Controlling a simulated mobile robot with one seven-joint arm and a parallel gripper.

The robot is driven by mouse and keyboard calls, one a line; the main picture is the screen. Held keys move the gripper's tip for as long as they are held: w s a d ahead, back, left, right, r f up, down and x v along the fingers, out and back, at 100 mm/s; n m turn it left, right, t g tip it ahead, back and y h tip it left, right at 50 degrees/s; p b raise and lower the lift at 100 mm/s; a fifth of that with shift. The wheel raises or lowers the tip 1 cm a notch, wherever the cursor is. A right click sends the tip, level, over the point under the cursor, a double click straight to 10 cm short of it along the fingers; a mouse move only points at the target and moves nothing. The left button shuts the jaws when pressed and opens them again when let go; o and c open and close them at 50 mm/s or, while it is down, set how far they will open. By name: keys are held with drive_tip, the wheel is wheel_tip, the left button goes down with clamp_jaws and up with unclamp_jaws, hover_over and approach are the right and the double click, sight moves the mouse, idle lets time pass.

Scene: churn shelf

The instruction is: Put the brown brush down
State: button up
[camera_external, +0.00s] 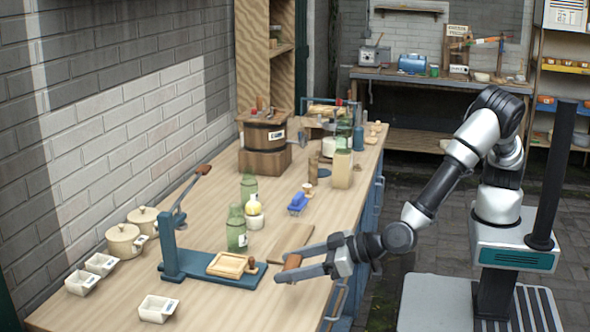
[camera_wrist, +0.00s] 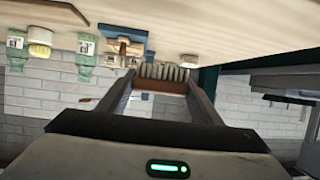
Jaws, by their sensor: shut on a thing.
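The brown brush (camera_external: 292,262) is between the fingers of my gripper (camera_external: 279,267), which is shut on it. In the wrist view the brush shows as a brown block (camera_wrist: 160,86) with a row of pale grey bristles, held between the two fingers (camera_wrist: 162,77). My gripper reaches in from the right over the front edge of the long wooden workbench (camera_external: 215,300). The brush seems to be a little above the bench top; the exact gap cannot be told.
A blue lever stand (camera_external: 171,245) with a wooden tray (camera_external: 232,265) on its base is left of my gripper. White dishes (camera_external: 157,308) lie at front left. Bench front right of the tray looks bare.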

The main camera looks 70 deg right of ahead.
drive_tip(key=shift+r, duration=1)
drive_tip(key=r, duration=0.5)
drive_tip(key=shift+w+d, duration=0.25)
drive_tip(key=w+d+m+h+p, duration=0.2)
drive_tip(key=w+d+m+h, duration=0.15)
drive_tip(key=w+d, duration=1.1)
drive_tip(key=m+g+h+p, duration=0.3)
drive_tip(key=m+g+h, duration=0.1)
drive_tip(key=m+h, duration=0.3)
hover_over(285, 186)
drive_tip(key=shift+n, duration=0.25)
drive_tip(key=f, duration=0.5)
drive_tip(key=f+b, duration=0.1)
drive_tip(key=f, duration=0.4)
drive_tip(key=shift+d+f, duration=0.2)
drive_tip(key=shift+f, duration=2.45)
